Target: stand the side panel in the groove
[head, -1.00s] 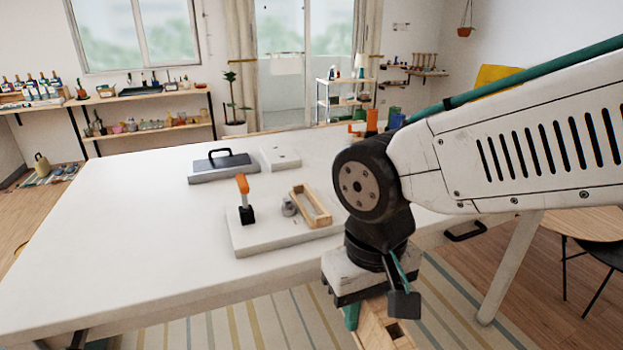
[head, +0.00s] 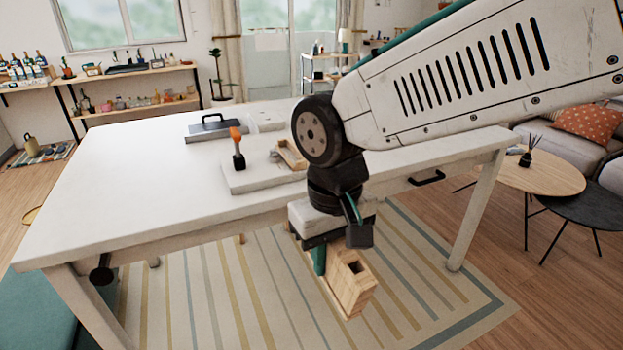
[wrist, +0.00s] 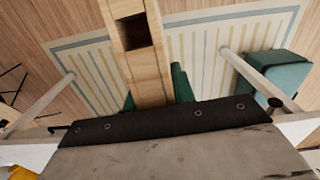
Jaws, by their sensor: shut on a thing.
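The side panel (head: 352,288) is a pale wooden piece with a square opening. My gripper (head: 333,258) is shut on it, and the panel hangs below it in front of the table, over the rug. In the wrist view the panel (wrist: 148,72) runs up from between the green fingers. A small wooden frame (head: 291,155) lies on a white base board (head: 245,181) on the table, partly hidden by my arm. I cannot make out the groove itself. The gripper and panel are apart from the board.
An orange-handled clamp (head: 237,148) stands on the base board. Behind are a grey block with a black handle (head: 212,128) and a white block (head: 265,120). The white table's (head: 120,180) left part is clear. Its front edge lies behind the panel.

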